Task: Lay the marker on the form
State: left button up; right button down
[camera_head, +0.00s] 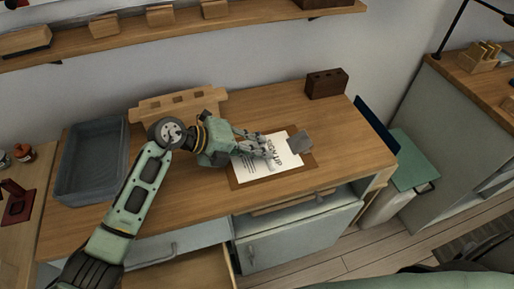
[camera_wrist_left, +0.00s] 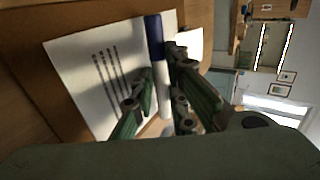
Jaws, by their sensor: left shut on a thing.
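The form (camera_head: 258,169) is a white printed sheet lying on a brown board (camera_head: 238,183) on the wooden desk. In the left wrist view the form (camera_wrist_left: 75,70) shows its lines of print. My left gripper (camera_head: 268,149) is over the form. It is shut on the marker (camera_wrist_left: 154,37), which has a dark blue end and a white body. The marker appears over the form in the wrist view; I cannot tell whether it touches the paper. In the head view the marker is not clearly made out. My right gripper is not in view.
A grey block (camera_head: 300,142) sits at the form's right edge. A dark wooden block (camera_head: 326,83) stands at the desk's back, a light wooden rack (camera_head: 150,108) behind my arm, and a grey tray (camera_head: 90,160) at left. A drawer (camera_head: 185,270) is open below.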

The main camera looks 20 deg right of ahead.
pick_arm(q)
jog(key=o, duration=0.9)
jog(key=shift+f, duration=0.4)
jog(key=shift+s, duration=0.1)
jog(key=shift+r, duration=0.1)
jog(key=shift+a+r, duration=0.35)
jog(key=shift+a, duration=0.2)
jog(key=v, duration=0.6)
jog(key=shift+a+r, duration=0.25)
jog(key=shift+a, duration=0.05)
